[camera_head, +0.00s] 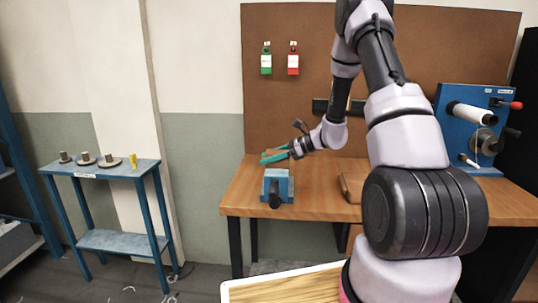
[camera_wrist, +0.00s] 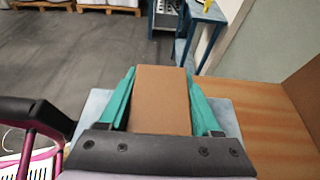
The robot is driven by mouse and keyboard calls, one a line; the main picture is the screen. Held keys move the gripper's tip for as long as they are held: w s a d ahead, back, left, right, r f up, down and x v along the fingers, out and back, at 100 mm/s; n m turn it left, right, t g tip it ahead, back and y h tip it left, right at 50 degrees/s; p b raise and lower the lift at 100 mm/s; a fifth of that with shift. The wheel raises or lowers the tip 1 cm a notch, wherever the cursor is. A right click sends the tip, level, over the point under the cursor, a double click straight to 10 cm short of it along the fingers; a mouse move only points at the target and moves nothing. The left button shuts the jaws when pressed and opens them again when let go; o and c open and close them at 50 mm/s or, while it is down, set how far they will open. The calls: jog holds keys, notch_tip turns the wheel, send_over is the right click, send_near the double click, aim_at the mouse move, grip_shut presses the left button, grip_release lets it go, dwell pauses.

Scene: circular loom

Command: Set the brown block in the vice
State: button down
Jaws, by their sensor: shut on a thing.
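The brown block (camera_wrist: 162,98) is held between the teal fingers of my gripper (camera_wrist: 160,95), which are shut on its two sides. In the head view my gripper (camera_head: 274,156) is just above the blue vice (camera_head: 278,185) near the table's left front. The block is hard to make out there. In the wrist view the pale blue vice (camera_wrist: 226,116) shows on both sides below the fingers, and the block hides its middle. I cannot tell whether the block touches the vice or how far its jaws are apart.
The wooden workbench (camera_head: 318,178) carries a brown flat item (camera_head: 352,186) partly behind my arm. A blue winding rig (camera_head: 470,118) stands at the right. Green (camera_head: 266,62) and red (camera_head: 293,62) tags hang on the brown board. A blue side stand (camera_head: 100,170) is at the left.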

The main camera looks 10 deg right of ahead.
jog(key=shift+f, duration=0.65)
grip_release()
jog(key=shift+f, duration=0.1)
jog(key=v, duration=1)
jog(key=shift+d, duration=0.35)
jog(key=shift+s, duration=0.1)
